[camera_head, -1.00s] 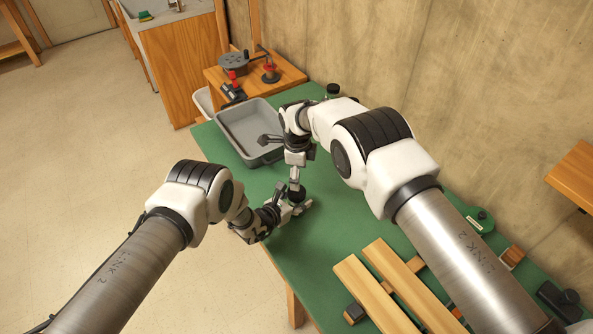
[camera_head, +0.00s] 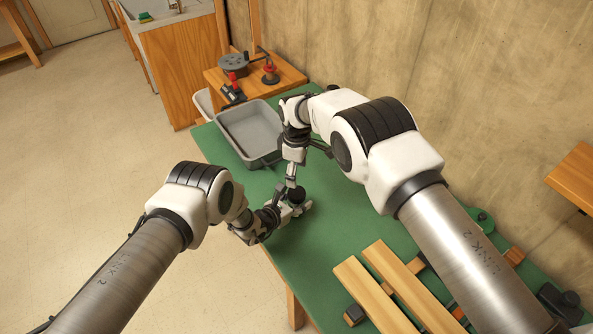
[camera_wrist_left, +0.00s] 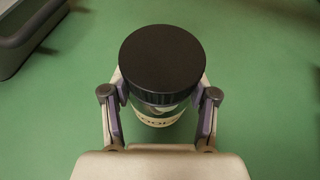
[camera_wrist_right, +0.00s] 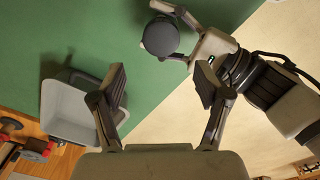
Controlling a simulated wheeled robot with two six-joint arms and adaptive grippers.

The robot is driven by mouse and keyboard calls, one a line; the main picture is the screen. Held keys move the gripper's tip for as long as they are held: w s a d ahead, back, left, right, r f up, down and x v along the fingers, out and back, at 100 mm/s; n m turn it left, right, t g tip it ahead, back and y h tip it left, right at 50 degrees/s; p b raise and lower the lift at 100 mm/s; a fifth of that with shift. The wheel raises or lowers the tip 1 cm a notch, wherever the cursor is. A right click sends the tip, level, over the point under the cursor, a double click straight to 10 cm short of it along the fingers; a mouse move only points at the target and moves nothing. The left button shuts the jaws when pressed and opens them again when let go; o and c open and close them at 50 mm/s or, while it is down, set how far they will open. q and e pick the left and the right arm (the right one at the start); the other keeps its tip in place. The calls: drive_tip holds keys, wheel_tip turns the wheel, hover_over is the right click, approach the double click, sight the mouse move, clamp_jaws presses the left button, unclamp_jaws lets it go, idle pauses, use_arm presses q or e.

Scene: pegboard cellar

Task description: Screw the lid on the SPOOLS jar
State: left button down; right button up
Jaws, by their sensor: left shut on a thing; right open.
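The SPOOLS jar (camera_wrist_left: 158,112) is clear, with a pale, partly hidden label, and stands upright on the green table. Its black lid (camera_wrist_left: 162,58) sits level on top; I cannot tell how tight it is. The lid also shows in the head view (camera_head: 297,194) and the right wrist view (camera_wrist_right: 160,38). My left gripper (camera_wrist_left: 160,105) is shut on the jar, one finger on each side below the lid. My right gripper (camera_wrist_right: 160,84) is open and empty, pointing down over the lid and apart from it. In the head view it (camera_head: 291,182) partly overlaps the lid.
A grey bin (camera_head: 250,153) stands on the table behind the jar. A wooden stand with red and dark tools (camera_head: 270,75) is beyond it. Wooden planks (camera_head: 372,293) lie near the front right. The table (camera_head: 340,225) is clear right of the jar.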

sight(296, 192)
drive_tip(key=shift+s+n, duration=0.1)
drive_tip(key=shift+n, duration=0.7)
wheel_tip(296, 192, down, 8)
